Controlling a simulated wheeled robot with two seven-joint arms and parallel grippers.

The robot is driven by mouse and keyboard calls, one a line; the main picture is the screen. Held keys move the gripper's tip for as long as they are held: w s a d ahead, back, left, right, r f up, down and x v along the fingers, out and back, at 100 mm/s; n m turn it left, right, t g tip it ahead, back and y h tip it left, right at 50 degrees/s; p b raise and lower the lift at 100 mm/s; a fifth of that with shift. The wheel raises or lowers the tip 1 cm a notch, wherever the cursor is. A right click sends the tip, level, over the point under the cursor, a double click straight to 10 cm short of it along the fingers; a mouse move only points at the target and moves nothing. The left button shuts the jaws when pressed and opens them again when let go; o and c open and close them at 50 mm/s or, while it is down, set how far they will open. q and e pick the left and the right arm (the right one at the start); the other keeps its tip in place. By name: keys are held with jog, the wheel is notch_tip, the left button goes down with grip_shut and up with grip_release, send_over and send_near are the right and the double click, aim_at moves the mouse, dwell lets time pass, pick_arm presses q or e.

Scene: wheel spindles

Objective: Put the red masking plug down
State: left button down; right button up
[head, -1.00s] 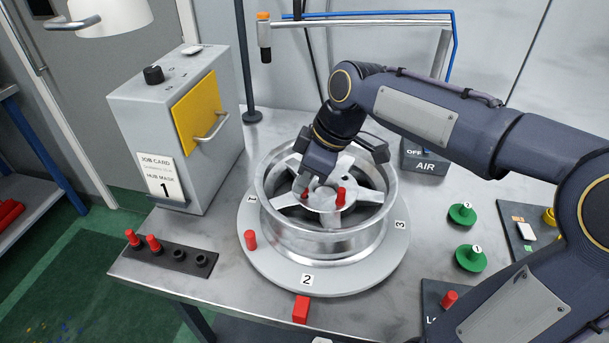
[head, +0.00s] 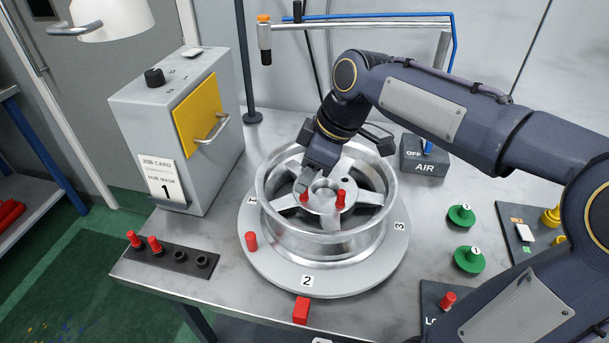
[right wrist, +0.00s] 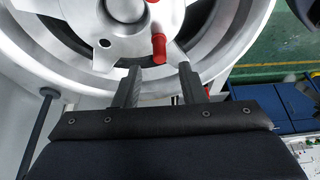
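A red masking plug (head: 305,198) stands on the hub of the silver wheel (head: 270,225), just below my right gripper (head: 309,178). In the right wrist view, my right gripper (right wrist: 160,68) is open, its two fingers apart with nothing between them. A red plug (right wrist: 158,47) stands just beyond the fingertips. A second red plug (head: 341,198) stands on the hub to the right, beside the centre bore. Another red plug (head: 251,241) stands on the grey turntable (head: 262,262) near label 1. My left gripper is not in view.
A black rack (head: 170,257) at left holds two red plugs and two empty sockets. A grey job-card box (head: 180,130) stands behind it.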

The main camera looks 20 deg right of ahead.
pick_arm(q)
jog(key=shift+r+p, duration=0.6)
pick_arm(e)
jog(key=v, duration=1)
jog(key=shift+r, duration=0.15)
jog(key=shift+s, duration=0.1)
